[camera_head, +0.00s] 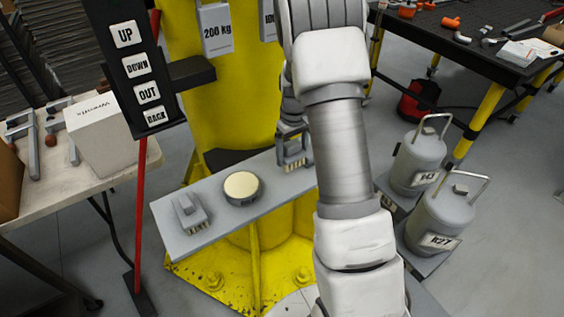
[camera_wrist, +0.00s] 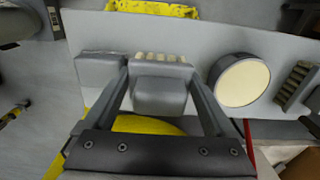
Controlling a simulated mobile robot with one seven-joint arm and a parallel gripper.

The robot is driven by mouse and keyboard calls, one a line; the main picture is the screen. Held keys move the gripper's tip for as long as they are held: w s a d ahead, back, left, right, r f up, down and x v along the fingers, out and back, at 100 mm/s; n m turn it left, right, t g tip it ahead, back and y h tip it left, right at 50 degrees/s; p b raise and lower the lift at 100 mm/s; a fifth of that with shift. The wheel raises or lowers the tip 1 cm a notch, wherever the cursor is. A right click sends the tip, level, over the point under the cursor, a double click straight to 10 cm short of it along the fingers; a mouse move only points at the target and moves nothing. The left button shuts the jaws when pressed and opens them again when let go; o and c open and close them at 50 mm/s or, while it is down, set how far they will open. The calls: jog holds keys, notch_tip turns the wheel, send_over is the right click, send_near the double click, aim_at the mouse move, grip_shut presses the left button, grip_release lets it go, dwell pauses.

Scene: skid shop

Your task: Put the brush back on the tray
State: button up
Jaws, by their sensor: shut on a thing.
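My gripper (camera_head: 291,138) is shut on a grey brush (camera_head: 295,163) with pale bristles, over the right part of the tray. In the wrist view the brush (camera_wrist: 160,92) sits between the two fingers (camera_wrist: 160,80), its bristle row showing at the far edge. The tray (camera_head: 222,209) is a flat grey plate fixed in front of a yellow column; it also shows in the wrist view (camera_wrist: 200,28). The brush is on or just above the plate; I cannot tell whether it touches. My arm hides the tray's right end.
A second grey brush (camera_head: 190,214) lies at the tray's left end. A round cream-topped tin (camera_head: 241,187) stands between the two brushes. A grey block (camera_wrist: 100,70) is left of the held brush. Grey canisters (camera_head: 440,218) stand to the right, and a black button panel (camera_head: 134,64) hangs at left.

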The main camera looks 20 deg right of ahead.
jog(key=shift+w+a+f, duration=0.9)
jog(key=shift+w+a, duration=0.05)
jog(key=shift+w, duration=0.25)
jog(key=shift+f+p, duration=0.3)
jog(key=shift+f, duration=1.7)
jog(key=shift+f, duration=0.15)
jog(key=o, duration=0.9)
